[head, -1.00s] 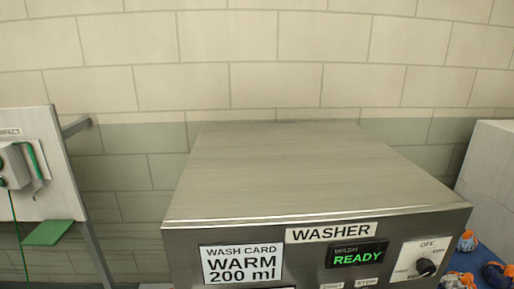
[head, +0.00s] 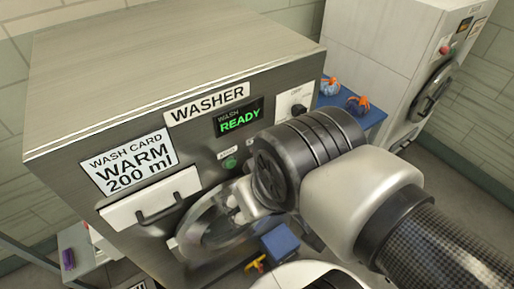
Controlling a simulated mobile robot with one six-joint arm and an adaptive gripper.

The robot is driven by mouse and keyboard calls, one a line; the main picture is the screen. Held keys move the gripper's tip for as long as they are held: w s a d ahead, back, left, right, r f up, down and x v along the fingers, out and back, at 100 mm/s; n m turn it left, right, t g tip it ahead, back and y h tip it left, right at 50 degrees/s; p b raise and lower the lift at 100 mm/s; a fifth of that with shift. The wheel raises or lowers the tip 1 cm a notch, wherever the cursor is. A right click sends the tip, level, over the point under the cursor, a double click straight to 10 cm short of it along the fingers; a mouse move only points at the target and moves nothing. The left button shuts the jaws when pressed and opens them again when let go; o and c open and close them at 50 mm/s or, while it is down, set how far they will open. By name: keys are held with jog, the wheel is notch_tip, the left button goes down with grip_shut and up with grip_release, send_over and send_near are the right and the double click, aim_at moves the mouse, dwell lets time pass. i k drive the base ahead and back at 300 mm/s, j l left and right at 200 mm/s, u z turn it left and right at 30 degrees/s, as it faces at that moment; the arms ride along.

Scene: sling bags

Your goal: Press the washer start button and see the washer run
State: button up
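The washer (head: 130,55) is a steel box with a WASHER label in the head view. Its display (head: 239,117) reads WASH READY in green. The small green start button (head: 229,163) sits below the display, under a small label. My gripper (head: 238,205) is in front of the washer's round door (head: 205,228), below and slightly right of the green button. The wrist hides part of the door and the panel right of the button. I cannot tell whether the fingers are open or shut, or whether they touch the door.
The wash card (head: 128,163) reads WARM 200 ml, above a drawer front with a dark handle (head: 160,210). A dial (head: 298,109) is at the panel's right. A blue surface (head: 374,117) holds orange-and-blue items. Another white machine (head: 385,45) stands right.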

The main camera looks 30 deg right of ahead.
aim_at(230, 163)
jog(key=j+z, duration=0.35)
jog(key=k+j+z, duration=0.15)
jog(key=j+z, duration=0.2)
jog(key=k+j+z, duration=0.15)
jog(key=j+z, duration=0.2)
